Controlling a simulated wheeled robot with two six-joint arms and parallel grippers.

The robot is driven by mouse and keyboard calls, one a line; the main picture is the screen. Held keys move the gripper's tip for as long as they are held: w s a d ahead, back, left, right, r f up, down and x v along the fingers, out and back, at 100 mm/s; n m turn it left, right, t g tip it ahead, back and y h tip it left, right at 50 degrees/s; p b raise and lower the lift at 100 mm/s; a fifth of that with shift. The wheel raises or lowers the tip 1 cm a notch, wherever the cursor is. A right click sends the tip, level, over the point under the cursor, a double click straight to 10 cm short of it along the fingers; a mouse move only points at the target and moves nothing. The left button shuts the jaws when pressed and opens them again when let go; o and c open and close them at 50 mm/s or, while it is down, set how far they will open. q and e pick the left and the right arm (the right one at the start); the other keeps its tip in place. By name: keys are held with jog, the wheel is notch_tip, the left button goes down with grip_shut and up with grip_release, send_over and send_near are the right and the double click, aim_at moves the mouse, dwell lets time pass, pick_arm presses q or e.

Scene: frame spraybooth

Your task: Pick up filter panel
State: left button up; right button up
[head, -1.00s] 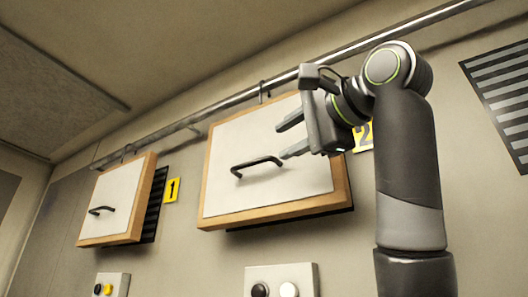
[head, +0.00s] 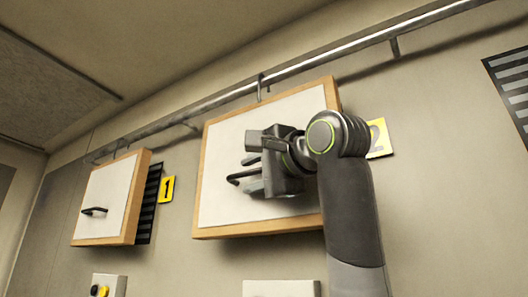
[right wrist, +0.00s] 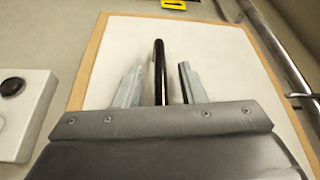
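A filter panel with a white face, wooden frame and black handle hangs on the wall beside the yellow 2 label; its face (head: 225,135) is partly covered by my right arm. My right gripper (head: 252,174) is in front of this panel with its fingers at the handle (head: 236,178). In the right wrist view the handle (right wrist: 160,70) lies between the two spread fingers, with gaps on both sides; the panel (right wrist: 215,50) fills the background. A second filter panel (head: 105,200) with a black handle hangs at left by the 1 label. My left gripper is not in view.
A metal rail (head: 225,102) runs along the wall above the panels, with hooks. Button boxes (head: 108,286) are on the wall below; one shows in the right wrist view (right wrist: 30,110). A dark slatted vent (head: 512,85) is at far right.

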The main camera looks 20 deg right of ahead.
jog(key=shift+w+a, duration=0.2)
jog(key=shift+w, duration=0.1)
grip_shut()
jog(key=shift+r, duration=0.2)
dwell(0.3)
